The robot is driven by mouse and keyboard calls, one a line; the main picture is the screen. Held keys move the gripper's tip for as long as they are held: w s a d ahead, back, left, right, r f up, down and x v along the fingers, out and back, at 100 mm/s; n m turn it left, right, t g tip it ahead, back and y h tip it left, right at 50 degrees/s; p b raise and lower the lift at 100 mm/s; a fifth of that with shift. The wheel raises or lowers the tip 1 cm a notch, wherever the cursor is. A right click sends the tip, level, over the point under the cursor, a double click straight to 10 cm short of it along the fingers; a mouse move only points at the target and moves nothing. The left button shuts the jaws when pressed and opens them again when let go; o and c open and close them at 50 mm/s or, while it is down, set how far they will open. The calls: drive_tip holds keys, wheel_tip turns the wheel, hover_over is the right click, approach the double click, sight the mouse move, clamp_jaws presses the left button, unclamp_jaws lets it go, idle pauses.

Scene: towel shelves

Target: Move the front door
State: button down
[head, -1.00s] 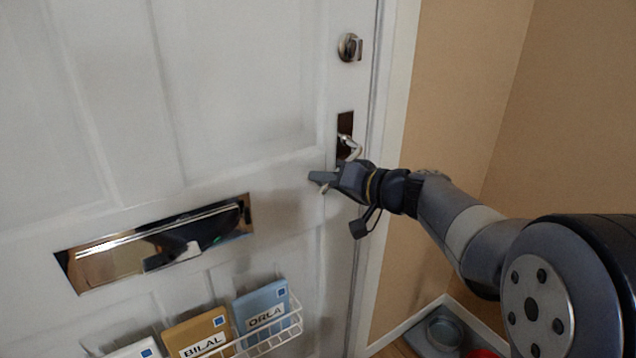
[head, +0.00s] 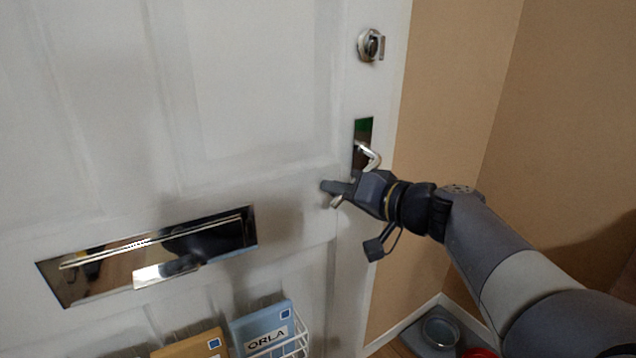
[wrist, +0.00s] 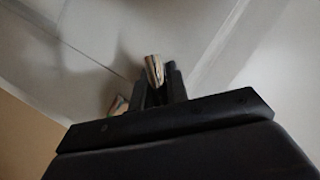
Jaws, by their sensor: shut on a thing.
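The white front door (head: 265,100) fills the left of the head view, and its right edge now stands out over the frame, so it looks ajar towards me. Its silver lever handle (head: 369,156) sits on a dark shiny plate. My gripper (head: 338,193) is shut on the handle, and the lever's tip pokes out below the fingers. In the wrist view the metal handle (wrist: 154,70) shows between the two dark fingers (wrist: 160,88). The gripped part of the lever is hidden by the fingers.
A round lock (head: 370,45) sits above the handle. A mail slot (head: 150,255) and a white wire rack (head: 300,338) with named parcels are on the door. A tan wall (head: 450,90) stands right. A grey bowl (head: 441,330) and something red are on the floor.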

drive_tip(key=shift+s+d+r+h, duration=0.15)
drive_tip(key=shift+s+d, duration=0.15)
drive_tip(key=shift+s, duration=0.1)
drive_tip(key=shift+s+d+r+h, duration=0.1)
drive_tip(key=shift+s+d+h, duration=0.05)
drive_tip(key=shift+s+d, duration=0.2)
drive_tip(key=c, duration=1.6)
unclamp_jaws()
drive_tip(key=shift+s, duration=0.1)
drive_tip(key=shift+o, duration=1)
drive_tip(key=shift+a+f, duration=0.1)
drive_tip(key=shift+f, duration=0.1)
drive_tip(key=shift+s, duration=0.1)
drive_tip(key=v, duration=1)
drive_tip(key=shift+s+d+p, duration=0.25)
drive_tip(key=shift+s+p, duration=0.05)
drive_tip(key=shift+s, duration=0.05)
